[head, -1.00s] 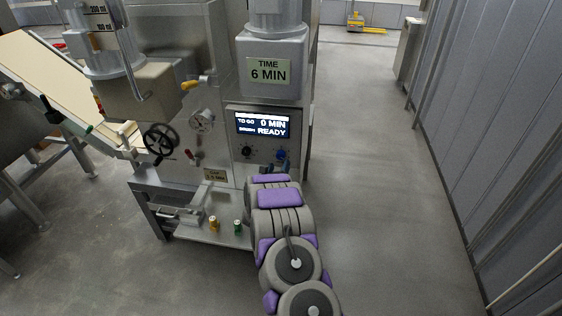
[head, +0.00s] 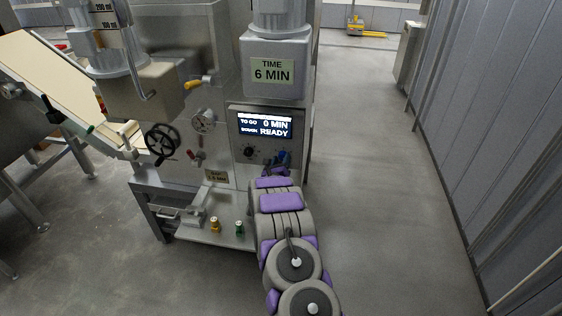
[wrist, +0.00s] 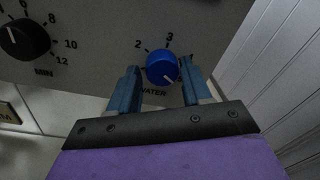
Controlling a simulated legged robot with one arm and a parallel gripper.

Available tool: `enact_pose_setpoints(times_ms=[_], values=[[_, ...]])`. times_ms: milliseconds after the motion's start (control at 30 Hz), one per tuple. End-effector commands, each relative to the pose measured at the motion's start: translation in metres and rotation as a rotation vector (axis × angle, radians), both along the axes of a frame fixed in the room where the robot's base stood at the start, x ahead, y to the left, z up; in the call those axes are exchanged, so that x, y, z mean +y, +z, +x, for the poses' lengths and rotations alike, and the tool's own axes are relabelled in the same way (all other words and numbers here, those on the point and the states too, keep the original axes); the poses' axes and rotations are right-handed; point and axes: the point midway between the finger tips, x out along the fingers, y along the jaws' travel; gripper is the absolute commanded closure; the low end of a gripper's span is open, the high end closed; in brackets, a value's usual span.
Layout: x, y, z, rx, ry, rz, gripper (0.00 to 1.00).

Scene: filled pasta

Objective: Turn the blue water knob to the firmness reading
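The blue water knob (wrist: 162,68) is on the machine's grey panel (wrist: 95,55), above the label WATER. Numbers 2 and 3 show around it; another mark at right is partly hidden. A pale pointer line seems to run to the knob's lower right. My gripper (wrist: 160,80) is open, one blue finger on each side of the knob, with a small gap at least on the left; contact on the right is unclear. In the head view the knob (head: 283,155) is partly hidden by my gripper (head: 279,163). The display (head: 264,125) reads 0 MIN and READY.
A black MIN knob (wrist: 22,38) is left of the water knob. Two small weights (head: 239,228) stand on the lower shelf. The floor at right is clear.

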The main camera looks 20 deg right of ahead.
Motion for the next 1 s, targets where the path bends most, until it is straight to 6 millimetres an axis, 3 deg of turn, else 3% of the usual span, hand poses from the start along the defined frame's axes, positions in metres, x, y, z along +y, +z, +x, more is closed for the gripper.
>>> enact_pose_setpoints(times_ms=[400,767,1000], values=[[-0.0006,-0.0015,0.0012,0.002,0.002,0.001,0.92],[-0.0003,-0.0030,0.0019,0.038,0.002,-0.050,0.92],[0.0006,-0.0039,0.0022,0.130,0.004,-0.185,0.92]])
